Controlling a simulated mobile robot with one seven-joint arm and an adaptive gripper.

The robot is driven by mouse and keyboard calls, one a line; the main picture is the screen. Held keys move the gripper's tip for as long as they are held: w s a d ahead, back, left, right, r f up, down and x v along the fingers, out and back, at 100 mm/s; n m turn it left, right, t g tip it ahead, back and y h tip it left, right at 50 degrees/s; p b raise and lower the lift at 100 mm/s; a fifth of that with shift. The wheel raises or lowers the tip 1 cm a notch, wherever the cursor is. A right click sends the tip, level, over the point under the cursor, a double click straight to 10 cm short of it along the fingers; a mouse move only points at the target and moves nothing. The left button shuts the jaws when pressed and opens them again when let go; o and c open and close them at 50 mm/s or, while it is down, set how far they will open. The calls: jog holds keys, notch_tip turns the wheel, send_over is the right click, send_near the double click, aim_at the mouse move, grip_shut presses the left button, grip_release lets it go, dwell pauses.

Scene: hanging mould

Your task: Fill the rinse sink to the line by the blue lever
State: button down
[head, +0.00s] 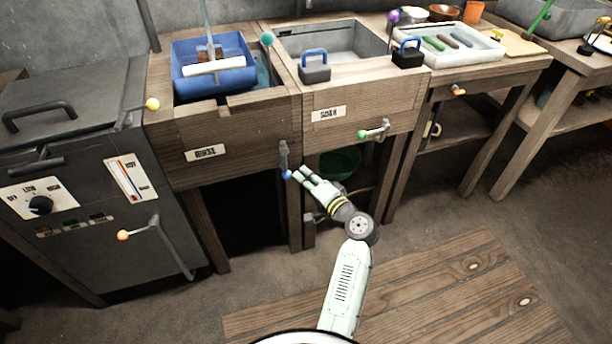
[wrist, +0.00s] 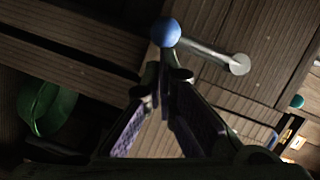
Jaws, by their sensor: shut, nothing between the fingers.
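The rinse sink (head: 236,128) is a wooden basin with a RINSE label (head: 205,153) on its front. A blue tub (head: 240,80) sits in it and hides most of the inside; a bluish patch shows beside the tub, and I cannot make out the fill line. The blue-knobbed lever (head: 284,155) hangs down at the sink's front right corner. Its blue knob (wrist: 165,32) and metal rod (wrist: 210,53) show in the wrist view. My gripper (head: 299,176) is shut and empty, its fingertips (wrist: 165,78) right by the knob; I cannot tell whether they touch.
The SOAK sink (head: 340,75) adjoins on the right, with a green-knobbed lever (head: 374,132). A grey heater cabinet (head: 90,180) with an orange-knobbed handle (head: 150,232) stands left. A green bucket (head: 340,162) is under the SOAK sink. The floor in front is clear.

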aim_at(290, 178)
jog(key=shift+a+f+m, duration=0.15)
jog(key=shift+a+m, duration=0.05)
jog(key=shift+m, duration=0.1)
jog(key=shift+s+a+f+m, duration=0.15)
jog(key=shift+a+m, duration=0.2)
jog(key=shift+m, duration=0.15)
jog(key=shift+s+a+f+m+t+y+b, duration=0.2)
jog(key=shift+a+m+y+b, duration=0.1)
jog(key=shift+a+m, duration=0.15)
jog(key=shift+s+a+f+m+t+y+b, duration=0.1)
jog(key=shift+a+m+t+y+b, duration=0.15)
jog(key=shift+a+m, duration=0.15)
jog(key=s+a+r+m+t+h, duration=0.1)
jog(key=a+m, duration=0.3)
jog(key=m, duration=0.4)
jog(key=s+a+r+m+t+h, duration=0.1)
jog(key=a+r+m+t, duration=0.2)
jog(key=m, duration=0.6)
jog(key=shift+s+a+r, duration=0.35)
jog(key=shift+a, duration=0.35)
jog(key=shift+t, duration=0.35)
jog(key=shift+r, duration=0.1)
